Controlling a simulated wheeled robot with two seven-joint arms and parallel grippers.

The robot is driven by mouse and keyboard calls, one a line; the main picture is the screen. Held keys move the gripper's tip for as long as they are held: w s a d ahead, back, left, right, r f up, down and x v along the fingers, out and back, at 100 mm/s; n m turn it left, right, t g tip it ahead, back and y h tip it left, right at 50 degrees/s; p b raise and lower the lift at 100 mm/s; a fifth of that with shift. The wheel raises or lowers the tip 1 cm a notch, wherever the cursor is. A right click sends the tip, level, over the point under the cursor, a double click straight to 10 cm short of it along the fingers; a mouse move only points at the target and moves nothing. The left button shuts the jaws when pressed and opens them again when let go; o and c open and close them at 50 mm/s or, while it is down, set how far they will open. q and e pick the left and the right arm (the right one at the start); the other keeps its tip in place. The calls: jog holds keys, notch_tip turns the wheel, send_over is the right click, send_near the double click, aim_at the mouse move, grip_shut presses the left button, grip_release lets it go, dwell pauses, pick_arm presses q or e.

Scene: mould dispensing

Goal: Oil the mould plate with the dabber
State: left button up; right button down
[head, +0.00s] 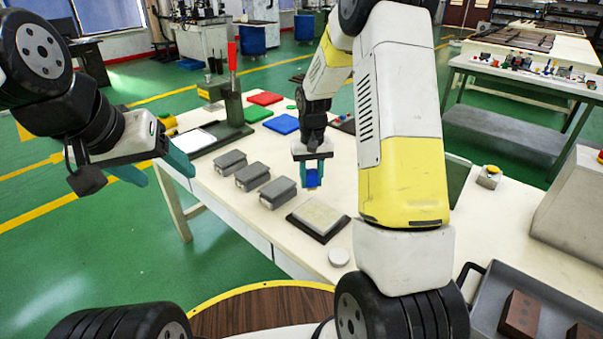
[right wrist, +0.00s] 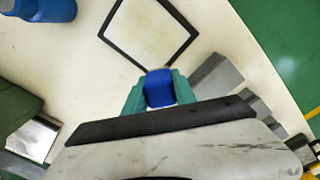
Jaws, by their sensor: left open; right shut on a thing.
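The mould plate (head: 318,217), a pale square in a dark frame, lies flat on the white table; it also shows in the right wrist view (right wrist: 148,32). My right gripper (head: 312,178) is shut on the blue dabber (head: 312,179), whose blue body shows between the teal fingers in the right wrist view (right wrist: 158,86). It is above the table, just behind the plate in the head view, apart from it. The dabber's underside is hidden. My left gripper (head: 157,170) is open and empty, off the table's left side.
Three grey blocks (head: 252,175) stand in a row left of the plate. A white disc (head: 339,257) lies in front of it. Red (head: 265,98) and blue (head: 281,123) mats and a red-handled press (head: 233,90) are behind. A grey tray (head: 487,305) with brown blocks is at lower right.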

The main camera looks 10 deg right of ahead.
aim_at(312, 171)
jog(key=shift+r, duration=1.75)
